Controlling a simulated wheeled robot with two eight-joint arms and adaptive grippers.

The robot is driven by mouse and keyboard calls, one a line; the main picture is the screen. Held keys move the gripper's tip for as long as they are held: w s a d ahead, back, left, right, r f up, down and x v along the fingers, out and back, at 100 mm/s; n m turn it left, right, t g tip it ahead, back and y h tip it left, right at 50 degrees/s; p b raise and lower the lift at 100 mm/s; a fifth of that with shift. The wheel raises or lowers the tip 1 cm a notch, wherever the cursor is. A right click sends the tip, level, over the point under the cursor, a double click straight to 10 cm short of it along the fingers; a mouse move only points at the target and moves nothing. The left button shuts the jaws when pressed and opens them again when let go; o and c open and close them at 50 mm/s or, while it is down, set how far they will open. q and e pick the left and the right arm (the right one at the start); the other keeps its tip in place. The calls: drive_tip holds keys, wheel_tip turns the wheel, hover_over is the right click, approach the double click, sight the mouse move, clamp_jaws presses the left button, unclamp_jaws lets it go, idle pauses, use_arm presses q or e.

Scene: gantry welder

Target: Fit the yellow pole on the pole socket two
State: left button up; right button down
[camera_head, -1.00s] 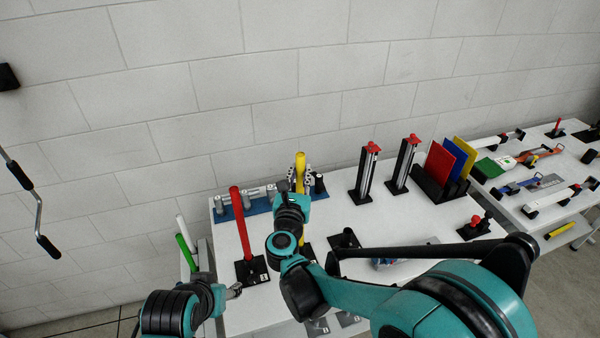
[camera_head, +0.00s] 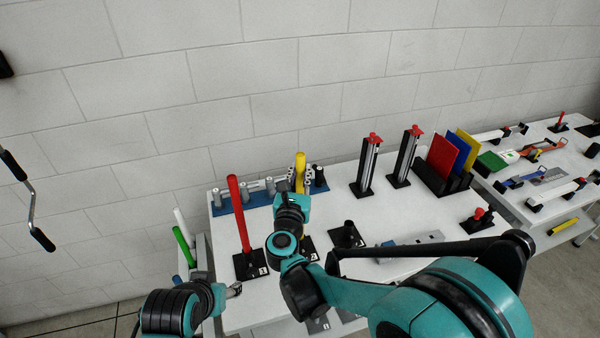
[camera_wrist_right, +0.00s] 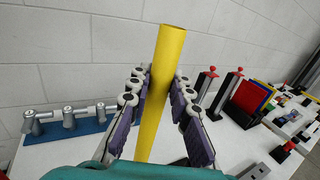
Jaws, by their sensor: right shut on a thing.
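The yellow pole (camera_head: 300,172) is held upright in my right gripper (camera_head: 300,180), whose fingers lie on both sides of it. The right wrist view shows the pole (camera_wrist_right: 161,90) between the two fingers (camera_wrist_right: 161,92), its top rising above them. Below the arm, a black socket base (camera_head: 309,249) is partly hidden by my right wrist, and the pole's lower end is hidden too. A red pole (camera_head: 239,215) stands in the black base (camera_head: 251,264) to the left. Another black base with a short peg (camera_head: 346,236) stands empty to the right. My left gripper (camera_head: 236,290) is low, near the table's front-left edge.
A blue rack with grey fittings (camera_head: 262,196) lies behind the poles. Two red-topped columns (camera_head: 370,165) and a holder with coloured plates (camera_head: 440,178) stand farther right. Green and white poles (camera_head: 184,246) are left of the table. White tabletop (camera_head: 400,215) is clear in the middle.

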drive_tip(key=shift+f+b, duration=1.2)
drive_tip(key=shift+f, duration=0.2)
drive_tip(key=c, duration=1.3)
unclamp_jaws()
drive_tip(key=shift+r, duration=0.1)
